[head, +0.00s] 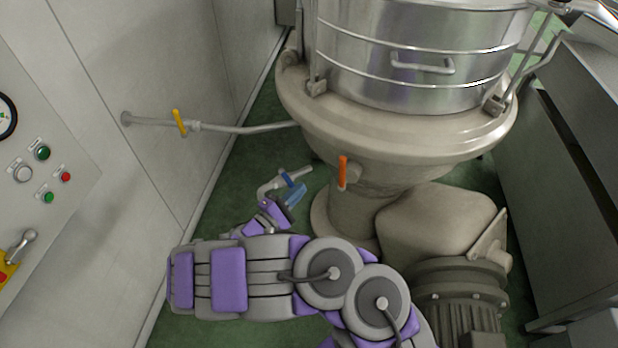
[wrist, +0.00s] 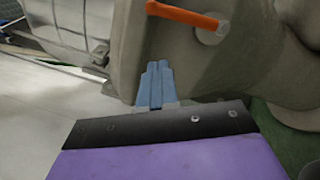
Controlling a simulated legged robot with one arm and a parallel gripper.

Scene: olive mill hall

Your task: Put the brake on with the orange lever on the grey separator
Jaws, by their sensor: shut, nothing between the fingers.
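The orange lever (head: 343,172) points upward on the neck of the grey separator (head: 390,140) in the head view. In the wrist view the orange lever (wrist: 182,14) runs from the upper left to its round pivot at the right, on the separator's grey body (wrist: 262,65). My gripper (head: 296,193) is left of the lever and a little lower in the head view, apart from it. In the wrist view my gripper's blue fingers (wrist: 154,84) are closed together, empty, below the lever.
A blue-handled valve (head: 287,179) on a short pipe is close behind my gripper. A yellow lever (head: 180,121) sits on a pipe at the left wall. A control panel (head: 40,165) is at left.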

